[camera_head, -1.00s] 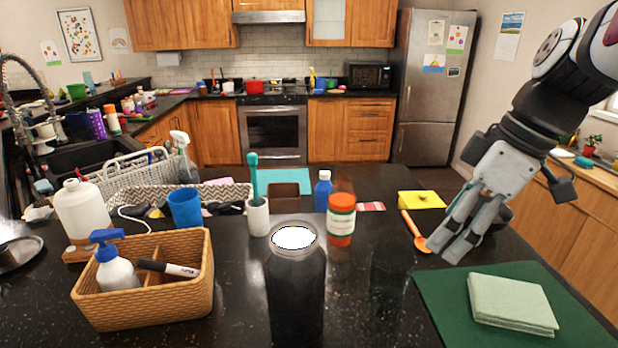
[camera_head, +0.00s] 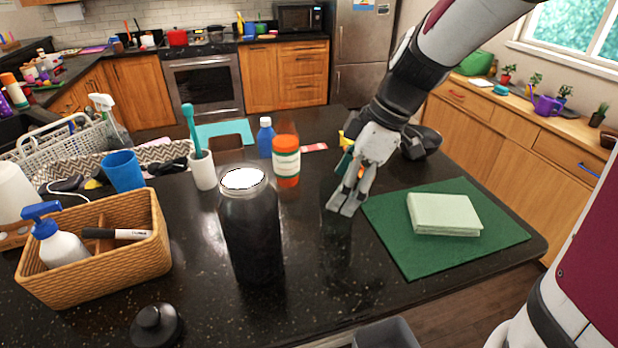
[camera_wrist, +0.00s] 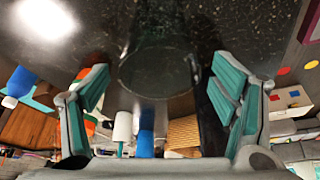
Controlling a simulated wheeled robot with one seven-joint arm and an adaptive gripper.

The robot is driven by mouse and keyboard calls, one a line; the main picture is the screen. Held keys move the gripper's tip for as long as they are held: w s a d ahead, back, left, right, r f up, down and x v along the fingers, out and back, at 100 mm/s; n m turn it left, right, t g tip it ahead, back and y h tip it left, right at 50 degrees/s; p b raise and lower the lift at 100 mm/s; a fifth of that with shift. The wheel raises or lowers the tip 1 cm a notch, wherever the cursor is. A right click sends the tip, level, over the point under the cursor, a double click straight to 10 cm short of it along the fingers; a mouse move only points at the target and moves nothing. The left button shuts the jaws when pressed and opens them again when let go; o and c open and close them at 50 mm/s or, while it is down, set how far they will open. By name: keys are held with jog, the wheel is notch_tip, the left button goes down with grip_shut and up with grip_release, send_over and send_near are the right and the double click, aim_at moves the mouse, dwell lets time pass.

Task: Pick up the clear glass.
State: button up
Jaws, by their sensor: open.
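The clear glass (camera_wrist: 156,72) is nearly invisible against the dark counter. In the wrist view its faint round outline lies between the two teal-padded fingers of my gripper (camera_wrist: 160,78). The fingers are wide apart with nothing clamped between them. In the head view my gripper (camera_head: 346,207) points down low over the counter, just left of the green mat. The glass is too faint there to trace clearly, and I cannot tell whether a finger touches it.
A dark jar with a white top (camera_head: 250,225) and an orange pill bottle (camera_head: 287,162) stand left of my gripper. The green mat (camera_head: 400,245) holds a pale folded cloth (camera_head: 443,214). A wicker basket (camera_head: 95,260) sits at left. The front middle counter is mostly clear.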

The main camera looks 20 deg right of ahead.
jog(key=x, duration=0.5)
jog(key=shift+p, duration=0.35)
jog(key=shift+c, duration=0.5)
jog(key=shift+r, duration=0.1)
jog(key=c, duration=1.3)
